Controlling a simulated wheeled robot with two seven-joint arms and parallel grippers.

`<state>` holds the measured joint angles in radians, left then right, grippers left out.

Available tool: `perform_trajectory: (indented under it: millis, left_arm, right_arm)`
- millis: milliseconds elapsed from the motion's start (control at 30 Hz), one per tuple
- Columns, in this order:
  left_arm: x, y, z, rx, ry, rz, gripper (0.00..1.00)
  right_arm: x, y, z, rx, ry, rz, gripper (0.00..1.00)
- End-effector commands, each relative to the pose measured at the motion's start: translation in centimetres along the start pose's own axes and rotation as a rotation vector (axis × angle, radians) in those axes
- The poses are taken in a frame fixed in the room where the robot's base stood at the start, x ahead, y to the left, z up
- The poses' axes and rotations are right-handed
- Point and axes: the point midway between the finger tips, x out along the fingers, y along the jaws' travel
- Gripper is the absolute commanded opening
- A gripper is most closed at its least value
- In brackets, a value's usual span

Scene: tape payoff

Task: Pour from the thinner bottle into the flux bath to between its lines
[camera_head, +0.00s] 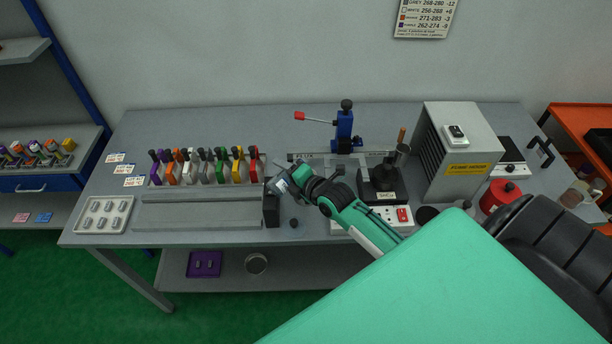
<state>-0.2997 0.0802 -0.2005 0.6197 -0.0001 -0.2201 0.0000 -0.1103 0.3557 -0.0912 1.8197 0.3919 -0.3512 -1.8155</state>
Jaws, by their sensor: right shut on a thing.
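My right gripper (284,187) reaches in from the lower right over the middle of the bench. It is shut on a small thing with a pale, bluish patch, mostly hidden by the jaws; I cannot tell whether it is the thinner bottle. A dark upright block (271,211) stands just below and left of the jaws. My left gripper is not in view.
Coloured-handled tools (221,168) stand in a row at left, behind a long grey channel (200,215). A parts tray (103,215) is at the front left. A blue lever press (345,135), black pot station (382,188), fume hood (465,155) and red can (500,197) crowd the right.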

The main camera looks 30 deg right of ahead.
Motion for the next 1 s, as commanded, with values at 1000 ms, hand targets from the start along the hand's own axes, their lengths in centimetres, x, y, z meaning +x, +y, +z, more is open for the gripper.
perform_trajectory:
  millis: [1000]
  left_arm:
    - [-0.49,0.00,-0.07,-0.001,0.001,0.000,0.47]
  right_arm:
    - [-0.13,0.48,-0.91,0.088,0.024,0.000,0.23]
